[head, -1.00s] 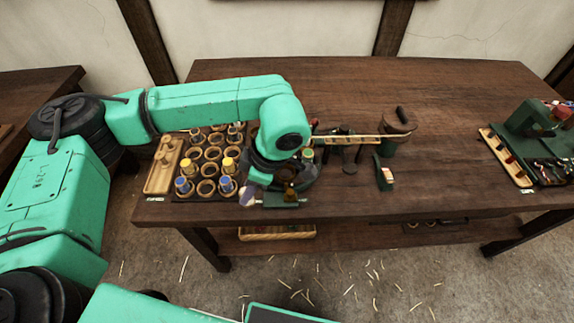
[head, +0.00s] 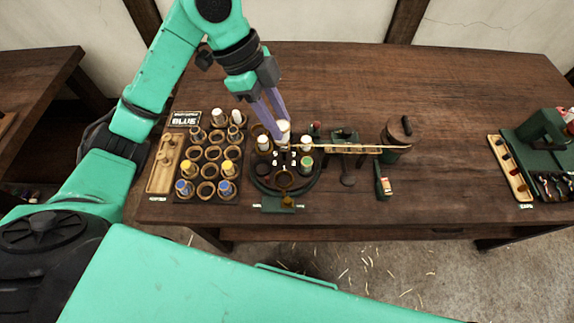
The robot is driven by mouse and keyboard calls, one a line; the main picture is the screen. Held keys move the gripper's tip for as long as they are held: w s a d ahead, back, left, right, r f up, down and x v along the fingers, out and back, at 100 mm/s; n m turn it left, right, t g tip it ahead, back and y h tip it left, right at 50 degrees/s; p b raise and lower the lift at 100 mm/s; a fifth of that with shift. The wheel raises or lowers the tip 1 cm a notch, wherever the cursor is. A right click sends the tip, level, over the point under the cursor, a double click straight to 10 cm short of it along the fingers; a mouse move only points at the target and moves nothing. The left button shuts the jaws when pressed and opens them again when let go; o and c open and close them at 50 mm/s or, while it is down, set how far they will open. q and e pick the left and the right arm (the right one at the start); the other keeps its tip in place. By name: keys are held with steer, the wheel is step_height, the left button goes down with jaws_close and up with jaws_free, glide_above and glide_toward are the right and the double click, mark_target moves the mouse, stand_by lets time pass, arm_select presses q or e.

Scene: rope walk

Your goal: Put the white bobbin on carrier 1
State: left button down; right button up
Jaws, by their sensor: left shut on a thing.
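My left gripper (head: 280,121) reaches down from the upper left, its fingers shut on a white bobbin (head: 284,133) at the back of the round carrier plate (head: 257,184). I cannot tell whether this bobbin sits on a carrier or hangs just above it. Other white-topped bobbins stand at the plate's left (head: 263,143) and right (head: 306,143), with a green-topped one (head: 307,162) at the right. Carrier 1 (head: 283,179), at the front by the number 1, looks empty. My right gripper is not in view.
A dark rack (head: 178,198) left of the plate holds white, yellow and blue bobbins, with several empty cups. A wooden peg board (head: 158,178) and a sign with "BLUE" (head: 184,119) stand beside it.

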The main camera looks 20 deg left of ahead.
arm_select(q)
steer(key=shift+w+r+n+t, duration=0.2)
steer(key=shift+n+t, duration=0.1)
steer(key=shift+n, duration=0.2)
steer(key=f+p, duration=0.1)
steer(key=f, duration=0.9)
steer(key=f+p, duration=0.1)
steer(key=f, duration=0.8)
steer(key=shift+s+f, duration=0.2)
steer(key=shift+f, duration=0.15)
steer(key=c, duration=0.8)
jaws_free()
steer(key=shift+r, duration=0.1)
steer(key=shift+a+r, duration=0.2)
steer(key=shift+r, duration=0.15)
steer(key=b+v, duration=0.2)
steer(key=v, duration=0.9)
steer(key=shift+b, duration=0.3)
steer(key=shift+d, duration=0.15)
